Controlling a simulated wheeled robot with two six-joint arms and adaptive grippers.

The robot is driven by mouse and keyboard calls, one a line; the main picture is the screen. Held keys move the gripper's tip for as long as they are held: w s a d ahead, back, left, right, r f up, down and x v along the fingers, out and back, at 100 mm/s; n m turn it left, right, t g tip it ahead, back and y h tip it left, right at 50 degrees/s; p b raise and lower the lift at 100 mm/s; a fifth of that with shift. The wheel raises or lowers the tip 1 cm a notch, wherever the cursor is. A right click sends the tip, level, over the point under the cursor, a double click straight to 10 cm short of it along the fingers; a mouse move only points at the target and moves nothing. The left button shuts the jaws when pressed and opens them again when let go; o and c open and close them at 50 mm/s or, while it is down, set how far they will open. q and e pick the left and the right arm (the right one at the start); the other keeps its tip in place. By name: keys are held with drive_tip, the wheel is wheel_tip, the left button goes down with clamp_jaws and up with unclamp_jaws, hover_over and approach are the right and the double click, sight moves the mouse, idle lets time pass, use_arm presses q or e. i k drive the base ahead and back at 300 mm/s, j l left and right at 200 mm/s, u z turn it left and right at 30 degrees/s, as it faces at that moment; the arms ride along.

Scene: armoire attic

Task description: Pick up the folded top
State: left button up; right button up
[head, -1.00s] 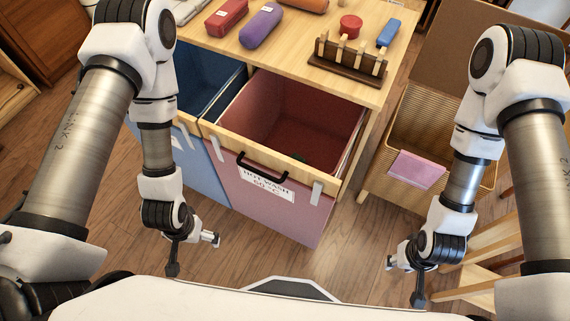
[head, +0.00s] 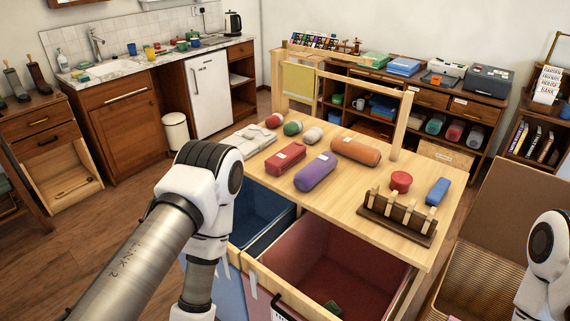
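I cannot tell for sure which piece is the folded top. A flat pale grey-white folded piece (head: 250,141) lies at the left end of the wooden worktop (head: 345,205). A green folded piece (head: 374,60) and a blue folded piece (head: 403,66) lie on the far cabinet. Only a sliver of a pink cloth (head: 455,318) shows at the bottom edge, by the wicker basket. Both my grippers are below the picture, so neither their opening nor anything in them shows.
Rolled bundles, red (head: 286,158), purple (head: 316,172) and orange (head: 355,151), and a peg rack (head: 397,217) stand on the worktop. Below, the blue bin (head: 262,220) and red bin (head: 345,262) are pulled open; a small dark green item lies in the red one. A wicker basket (head: 480,275) stands right.

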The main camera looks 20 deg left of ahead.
sight(279, 163)
drive_tip(key=i+j, duration=0.1)
drive_tip(key=j, duration=0.3)
drive_tip(key=i+j, duration=0.15)
drive_tip(key=j, duration=0.25)
drive_tip(key=i+j+z, duration=0.1)
drive_tip(key=j, duration=0.3)
drive_tip(key=i+j, duration=0.1)
drive_tip(key=j, duration=0.35)
drive_tip(key=i+j, duration=0.15)
drive_tip(key=j, duration=0.25)
drive_tip(key=z, duration=0.05)
